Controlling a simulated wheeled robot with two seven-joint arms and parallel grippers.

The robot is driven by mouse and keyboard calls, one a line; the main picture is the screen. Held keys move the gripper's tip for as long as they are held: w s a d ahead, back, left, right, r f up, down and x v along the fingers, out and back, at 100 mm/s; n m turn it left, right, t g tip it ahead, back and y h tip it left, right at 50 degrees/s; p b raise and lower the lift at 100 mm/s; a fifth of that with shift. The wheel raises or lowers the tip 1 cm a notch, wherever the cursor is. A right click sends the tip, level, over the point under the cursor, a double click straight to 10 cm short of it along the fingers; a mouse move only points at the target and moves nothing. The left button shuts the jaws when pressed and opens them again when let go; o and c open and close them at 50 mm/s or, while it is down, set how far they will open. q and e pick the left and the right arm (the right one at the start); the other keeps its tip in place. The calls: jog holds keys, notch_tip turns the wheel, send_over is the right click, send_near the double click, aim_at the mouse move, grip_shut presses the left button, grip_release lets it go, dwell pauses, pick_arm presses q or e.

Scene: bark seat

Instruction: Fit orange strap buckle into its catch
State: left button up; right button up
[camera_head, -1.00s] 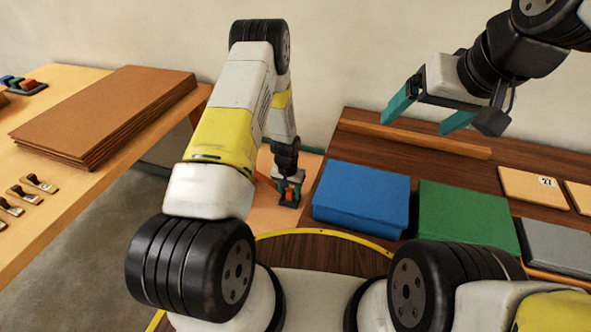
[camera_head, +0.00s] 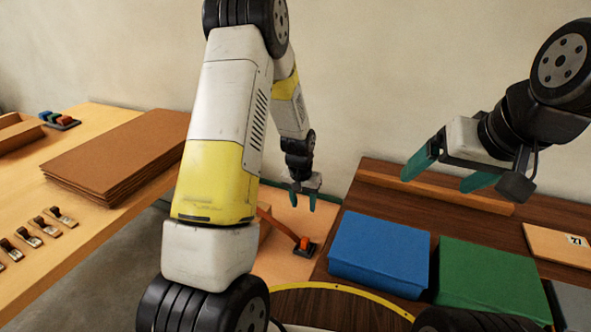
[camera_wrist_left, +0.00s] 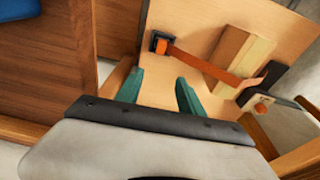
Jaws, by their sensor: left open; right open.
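The orange strap (camera_head: 277,226) runs across a light wooden board, and its orange buckle (camera_head: 304,243) sits at the dark catch (camera_head: 310,250). The left wrist view shows the strap (camera_wrist_left: 200,63) stretched from the small dark catch (camera_wrist_left: 154,38) across a pale wooden block to a dark fitting at right. I cannot tell how deep the buckle sits. My left gripper (camera_head: 302,198) is open and empty, above and beyond the catch; its teal fingers (camera_wrist_left: 160,92) show apart in the wrist view. My right gripper (camera_head: 452,172) is open and empty, above the dark table.
A blue box (camera_head: 380,250) and a green box (camera_head: 490,280) stand on the dark table, right of the catch. A wooden rail (camera_head: 435,190) lies behind them. Brown sheets (camera_head: 120,155) and several small clips (camera_head: 40,230) lie on the left table.

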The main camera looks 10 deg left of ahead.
pick_arm(q)
jog(key=s+a+r+t+h, duration=0.1)
jog(key=s+r, duration=0.4)
jog(key=r, duration=0.6)
jog(key=s+r+t, duration=0.1)
jog(key=s+r, duration=0.3)
jog(key=r, duration=0.8)
jog(key=s+r+t, duration=0.1)
jog(key=s+r, duration=0.3)
jog(key=s, duration=0.4)
jog(key=s+r+n+t, duration=0.1)
jog(key=s+r, duration=0.4)
jog(key=s, duration=0.3)
jog(key=shift+s+a+h, duration=0.2)
jog(key=shift+s+h, duration=0.05)
jog(key=shift+h, duration=0.15)
jog(key=shift+r, duration=0.1)
